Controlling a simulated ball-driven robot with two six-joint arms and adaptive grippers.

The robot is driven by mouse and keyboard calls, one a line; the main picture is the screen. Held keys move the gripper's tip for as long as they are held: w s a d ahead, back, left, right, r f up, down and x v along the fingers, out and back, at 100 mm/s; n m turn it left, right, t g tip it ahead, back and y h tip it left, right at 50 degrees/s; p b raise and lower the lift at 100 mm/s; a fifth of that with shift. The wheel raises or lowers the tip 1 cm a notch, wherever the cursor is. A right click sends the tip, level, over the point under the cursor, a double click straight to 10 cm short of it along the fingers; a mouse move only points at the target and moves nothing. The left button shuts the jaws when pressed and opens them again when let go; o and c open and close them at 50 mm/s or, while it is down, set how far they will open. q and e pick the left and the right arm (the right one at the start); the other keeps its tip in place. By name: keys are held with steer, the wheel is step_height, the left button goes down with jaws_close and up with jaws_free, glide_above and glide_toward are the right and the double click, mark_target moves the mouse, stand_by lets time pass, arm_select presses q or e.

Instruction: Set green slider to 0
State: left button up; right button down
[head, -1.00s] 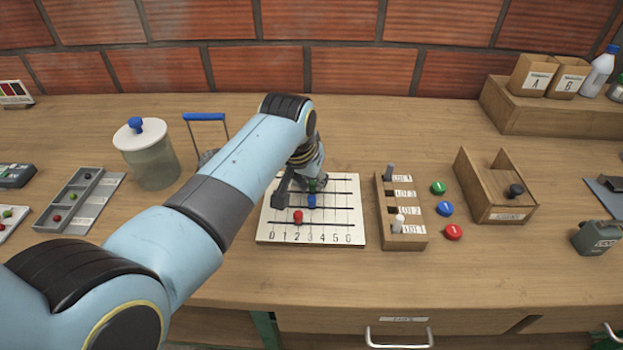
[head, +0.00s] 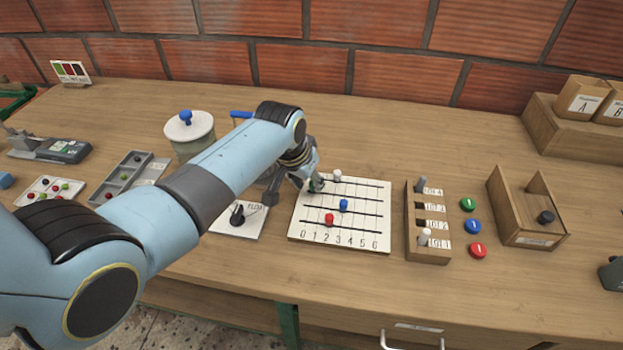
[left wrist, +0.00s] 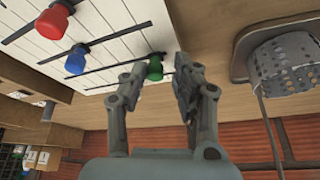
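The white slider board (head: 300,219) has several horizontal tracks and a scale from 0 to 6. The green slider (head: 316,187) is at the left, 0-side part of its track; the arm partly hides it, so its exact mark cannot be read. It also shows in the left wrist view (left wrist: 155,69), near the board's edge. My left gripper (head: 310,186) is down at this knob, with its fingers apart on either side of it. The left finger in the wrist view looks close to or touching the knob; a gap shows by the other. My right gripper is out of view.
The blue slider (head: 343,205), red slider (head: 329,220) and white slider (head: 337,176) stand on other tracks. A panel with a black knob (head: 237,215) lies left of the board. A wooden slot block (head: 428,253) stands to the right.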

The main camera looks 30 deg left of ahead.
arm_select(q)
steer(key=shift+s+r, duration=0.1)
steer(key=shift+r, duration=0.15)
steer(key=v, duration=1.1)
steer(key=shift+r, duration=0.2)
steer(key=shift+s+f, duration=0.1)
steer(key=shift+s, duration=0.1)
